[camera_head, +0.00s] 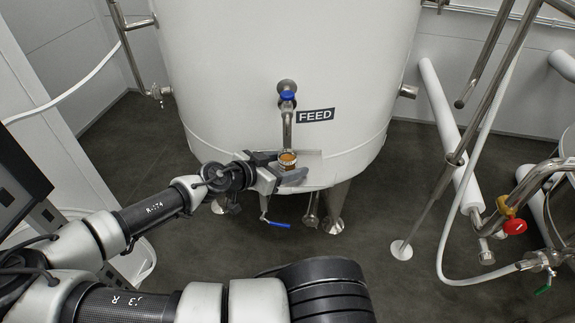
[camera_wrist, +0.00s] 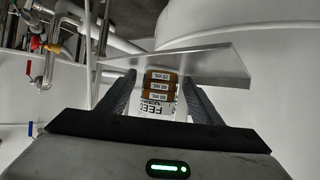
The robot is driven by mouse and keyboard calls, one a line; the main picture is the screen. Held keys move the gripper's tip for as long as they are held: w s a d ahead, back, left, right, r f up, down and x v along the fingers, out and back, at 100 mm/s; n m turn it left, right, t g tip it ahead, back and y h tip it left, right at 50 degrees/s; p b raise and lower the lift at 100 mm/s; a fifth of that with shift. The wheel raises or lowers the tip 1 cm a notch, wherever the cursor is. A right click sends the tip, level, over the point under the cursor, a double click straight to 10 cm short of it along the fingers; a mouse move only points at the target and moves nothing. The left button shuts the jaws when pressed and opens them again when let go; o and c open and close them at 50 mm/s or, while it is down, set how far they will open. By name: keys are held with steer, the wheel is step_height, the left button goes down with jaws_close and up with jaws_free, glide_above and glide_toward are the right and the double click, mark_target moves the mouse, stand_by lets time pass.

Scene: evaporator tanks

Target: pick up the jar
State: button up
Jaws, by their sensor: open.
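In the wrist view the jar (camera_wrist: 161,88) shows amber contents, volume marks and a label reading "FEED". My gripper (camera_head: 285,172) is at the shelf, with its fingers around the jar. In the wrist view my gripper (camera_wrist: 158,92) is open, one finger on each side of the jar, with a gap visible at least on the right. The jar's far side is hidden.
The white tank (camera_head: 290,60) marked "FEED" fills the middle. A tap with a blue handle (camera_head: 287,96) and its spout hang directly above the jar. A blue-handled valve (camera_head: 275,222) is below the shelf. Pipes and a red-handled valve (camera_head: 515,226) stand at right.

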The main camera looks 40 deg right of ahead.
mark_target(292, 154)
steer(key=c, duration=1.3)
steer(key=shift+r, duration=0.35)
steer(key=shift+c, duration=1)
steer(key=shift+r+p, duration=0.3)
steer(key=shift+r, duration=0.05)
steer(key=shift+a+r+p, duration=0.2)
steer(key=shift+r+p, duration=0.05)
steer(key=shift+r, duration=0.35)
steer(key=shift+a+r+p, duration=0.2)
steer(key=shift+r+p, duration=0.05)
steer(key=shift+r, duration=0.35)
jaws_close()
steer(key=s+a+p, duration=0.2)
steer(key=a, duration=1.5)
steer(key=w+a+r+n+t+y, duration=0.3)
steer(key=w+a+r+n+t, duration=0.3)
steer(key=w+r, duration=0.5)
step_height(292, 154, up, 13)
steer(key=p, duration=2)
steer(key=shift+a+r, duration=0.15)
